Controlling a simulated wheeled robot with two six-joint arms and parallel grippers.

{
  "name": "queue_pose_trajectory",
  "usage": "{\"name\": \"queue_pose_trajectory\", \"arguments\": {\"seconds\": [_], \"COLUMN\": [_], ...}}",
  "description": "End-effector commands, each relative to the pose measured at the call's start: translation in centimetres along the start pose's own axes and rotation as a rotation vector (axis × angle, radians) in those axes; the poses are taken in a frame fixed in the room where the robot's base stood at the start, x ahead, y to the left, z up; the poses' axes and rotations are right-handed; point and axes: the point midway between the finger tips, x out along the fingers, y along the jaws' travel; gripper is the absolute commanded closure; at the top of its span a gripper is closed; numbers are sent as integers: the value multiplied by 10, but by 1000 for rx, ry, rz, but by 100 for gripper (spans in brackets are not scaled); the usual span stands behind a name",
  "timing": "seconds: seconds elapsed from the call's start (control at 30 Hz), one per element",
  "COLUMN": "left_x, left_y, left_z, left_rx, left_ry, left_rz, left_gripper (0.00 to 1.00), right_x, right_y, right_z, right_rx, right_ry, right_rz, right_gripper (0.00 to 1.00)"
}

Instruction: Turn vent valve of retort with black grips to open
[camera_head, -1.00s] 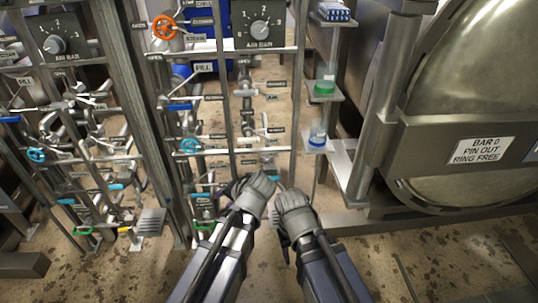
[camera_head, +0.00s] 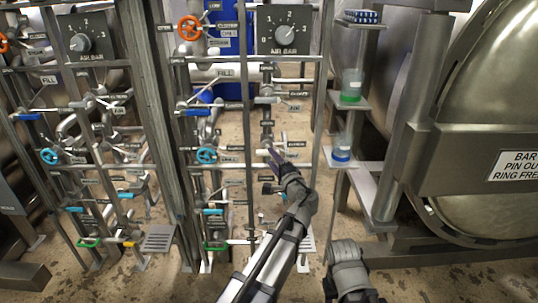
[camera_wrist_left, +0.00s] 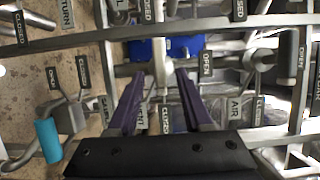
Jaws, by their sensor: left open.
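My left gripper (camera_head: 270,160) is in front of the piping panel below the right gauge in the head view. In the left wrist view its two purple fingers (camera_wrist_left: 161,76) are open and apart. A plate reading partly "VENT" (camera_wrist_left: 142,124) shows between them, beside a "CLOSED" plate (camera_wrist_left: 166,118). A pale upright rod (camera_wrist_left: 159,62) stands between the fingertips, apparently not gripped. An "OPEN" plate (camera_wrist_left: 206,64) is just right of the fingers. I cannot tell which part is the vent valve's grip. My right gripper (camera_head: 335,287) is low in the head view, its jaws unclear.
The right gauge (camera_head: 284,30) and an orange handwheel (camera_head: 189,28) are above. A blue handwheel (camera_head: 207,155) is to the left. A shelf post with bottles (camera_head: 342,150) and the retort door (camera_head: 490,180) stand to the right. Pipes and bars crowd the panel.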

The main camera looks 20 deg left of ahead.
Motion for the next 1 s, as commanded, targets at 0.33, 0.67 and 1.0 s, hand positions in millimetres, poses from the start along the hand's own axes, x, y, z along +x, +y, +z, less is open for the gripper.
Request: {"name": "queue_pose_trajectory", "arguments": {"seconds": [0.33, 0.67, 1.0], "left_x": [43, 46, 46], "left_y": [0, 0, 0], "left_z": [0, 0, 0], "left_rx": [-1, -1, -1], "left_ry": [-2, 0, -1], "left_rz": [1, 1, 1], "left_gripper": [50, 50, 84], "right_x": [0, 0, 0], "right_y": [0, 0, 0], "right_z": [0, 0, 0], "right_rx": [0, 0, 0], "right_ry": [0, 0, 0], "right_rz": [0, 0, 0], "right_gripper": [50, 50, 50]}}
